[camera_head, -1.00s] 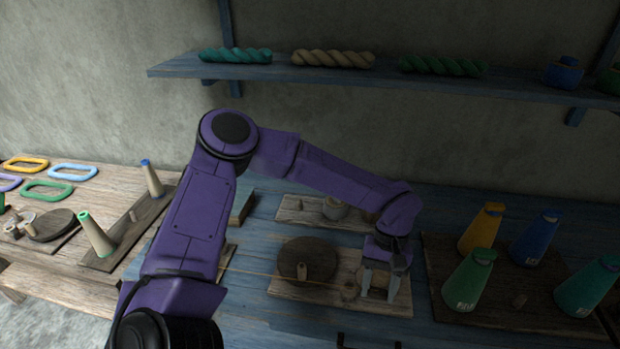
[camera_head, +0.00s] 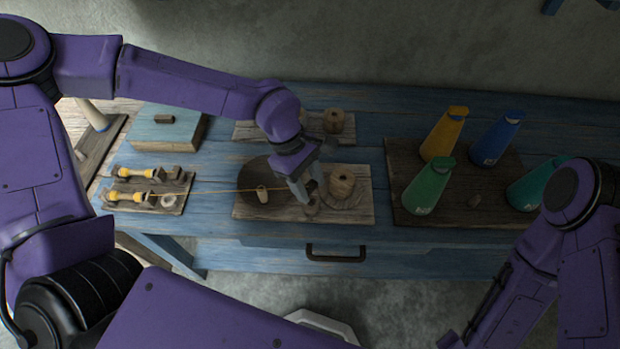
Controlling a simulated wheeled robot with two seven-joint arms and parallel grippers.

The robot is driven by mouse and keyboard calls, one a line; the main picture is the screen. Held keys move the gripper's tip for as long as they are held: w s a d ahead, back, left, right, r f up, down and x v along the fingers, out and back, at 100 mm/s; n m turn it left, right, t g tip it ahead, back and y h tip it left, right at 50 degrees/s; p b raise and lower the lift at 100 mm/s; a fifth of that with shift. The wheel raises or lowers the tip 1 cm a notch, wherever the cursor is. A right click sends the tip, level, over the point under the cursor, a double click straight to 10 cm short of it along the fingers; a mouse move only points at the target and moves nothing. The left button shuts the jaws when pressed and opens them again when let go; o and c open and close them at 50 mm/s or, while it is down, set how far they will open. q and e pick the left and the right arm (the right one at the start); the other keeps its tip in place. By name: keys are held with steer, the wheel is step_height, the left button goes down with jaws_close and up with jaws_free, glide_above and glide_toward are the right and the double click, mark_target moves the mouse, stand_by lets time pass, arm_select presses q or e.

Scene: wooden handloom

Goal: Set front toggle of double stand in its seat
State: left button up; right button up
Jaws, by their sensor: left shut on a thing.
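My left gripper (camera_head: 309,196) reaches down over the front wooden board (camera_head: 282,214), its fingers shut on a small brown wooden piece whose details are mostly hidden. A thin yellow strand (camera_head: 225,191) runs from the left board with two yellow-wound pieces (camera_head: 140,183) to the gripper. A dark round disc (camera_head: 250,172) with a pale upright peg (camera_head: 262,194) is on the front board, left of the gripper. A brown wound spool (camera_head: 341,182) stands just right of the fingers. I cannot tell which piece is the front toggle or where its seat is.
A second board with a spool (camera_head: 333,121) lies behind. A blue-topped box (camera_head: 165,128) is at back left. A drawer handle (camera_head: 336,253) is on the bench front. My right arm crosses the right edge.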

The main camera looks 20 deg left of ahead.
arm_select(q)
steer(key=shift+s+d+n, duration=0.1)
steer(key=shift+d+n, duration=0.05)
steer(key=shift+n, duration=0.15)
steer(key=shift+f+b, duration=0.45)
steer(key=shift+f, duration=0.05)
step_height(320, 180, down, 3)
steer(key=b, duration=0.2)
steer(key=shift+d+r+b, duration=0.1)
steer(key=shift+r+b, duration=0.1)
steer(key=shift+b, duration=0.2)
steer(key=shift+f, duration=0.65)
steer(key=o, duration=1.1)
steer(key=shift+r, duration=0.1)
steer(key=v, duration=1)
steer(key=shift+r, duration=0.2)
